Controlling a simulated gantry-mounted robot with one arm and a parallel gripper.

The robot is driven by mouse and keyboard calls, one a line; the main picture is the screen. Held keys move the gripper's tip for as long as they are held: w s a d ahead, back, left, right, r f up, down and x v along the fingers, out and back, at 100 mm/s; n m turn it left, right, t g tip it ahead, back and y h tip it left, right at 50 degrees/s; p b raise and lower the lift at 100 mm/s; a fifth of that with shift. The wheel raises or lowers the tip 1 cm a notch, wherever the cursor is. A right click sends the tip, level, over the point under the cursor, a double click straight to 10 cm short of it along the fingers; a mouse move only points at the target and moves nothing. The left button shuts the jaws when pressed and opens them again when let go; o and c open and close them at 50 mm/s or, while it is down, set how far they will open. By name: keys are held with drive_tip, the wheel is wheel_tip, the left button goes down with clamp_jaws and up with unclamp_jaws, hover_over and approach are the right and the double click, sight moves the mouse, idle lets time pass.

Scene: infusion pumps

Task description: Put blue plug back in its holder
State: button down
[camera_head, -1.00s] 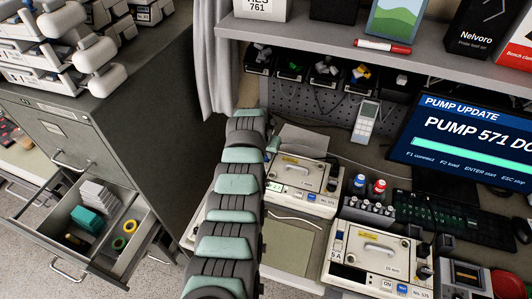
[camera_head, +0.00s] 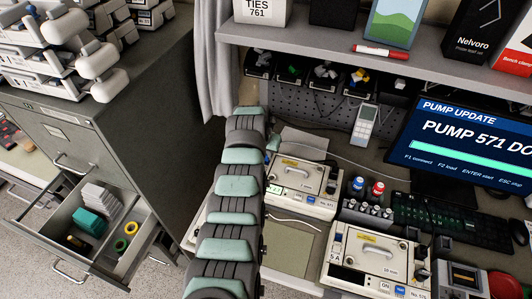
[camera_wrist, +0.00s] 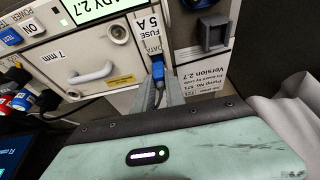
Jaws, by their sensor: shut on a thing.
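In the wrist view, my gripper (camera_wrist: 161,97) is shut on the blue plug (camera_wrist: 158,73), at the DATA port on the face of a cream pump (camera_wrist: 95,72). The plug's tip is at the DATA label; I cannot tell whether it sits inside the port. Its dark cable runs back between the fingers. A dark grey bracket (camera_wrist: 216,33), perhaps the holder, stands right of the plug and looks empty. In the head view, the same pump (camera_head: 302,185) appears at the bench's back, and my arm hides the gripper and plug.
A keyboard (camera_head: 452,220) and monitor (camera_head: 465,140) are at the right. An open drawer (camera_head: 108,235) is at the left. A shelf (camera_head: 370,62) overhangs the bench.

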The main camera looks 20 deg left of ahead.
drive_tip(key=shift+r+p, duration=0.65)
drive_tip(key=shift+r, duration=1.2)
drive_tip(key=s+d+r+m+h, duration=0.1)
drive_tip(key=d+r+m, duration=0.1)
drive_tip(key=d, duration=1.5)
drive_tip(key=s+d+f+n, duration=0.1)
drive_tip(key=s+d, duration=0.6)
drive_tip(key=s, duration=0.6)
drive_tip(key=shift+s+n+y, duration=0.25)
drive_tip(key=shift+n+y, duration=0.05)
drive_tip(key=shift+y, duration=0.1)
drive_tip(key=shift+d+f, duration=0.1)
drive_tip(key=shift+d, duration=0.1)
